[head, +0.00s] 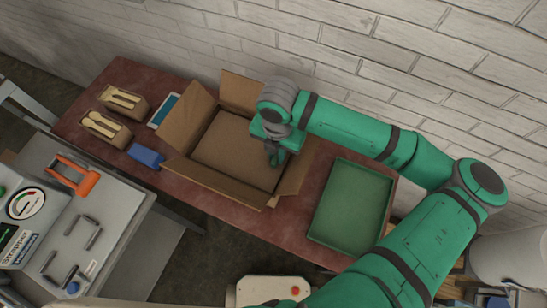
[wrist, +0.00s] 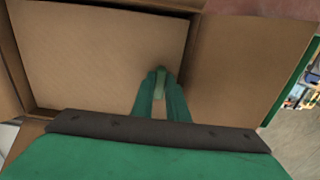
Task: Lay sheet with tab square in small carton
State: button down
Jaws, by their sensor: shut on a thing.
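The small carton (head: 183,124) stands open on the table with its flaps folded outward. A flat brown cardboard sheet (head: 232,150) lies within its walls; it also fills the upper left of the wrist view (wrist: 100,45). Dark gaps show along the sheet's top and right edges in the wrist view. I cannot tell whether it rests flat on the bottom. My gripper (head: 275,157) is inside the carton's right side. In the wrist view its fingers (wrist: 160,75) are shut at the sheet's edge, around a small pale tab that they mostly hide.
A green tray (head: 316,226) lies on the table right of the carton. To the left are a blue block (head: 146,157), a blue-and-white flat item (head: 163,110) and two small boxes of wooden spoons (head: 104,128). A grey machine bench (head: 105,215) stands at lower left. A brick wall is behind.

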jog(key=shift+f, duration=2.1)
jog(key=shift+f, duration=0.1)
jog(key=c, duration=2)
grip_release()
notch_tip(320, 180, up, 12)
jog(key=shift+r, duration=0.15)
jog(key=shift+a, duration=0.1)
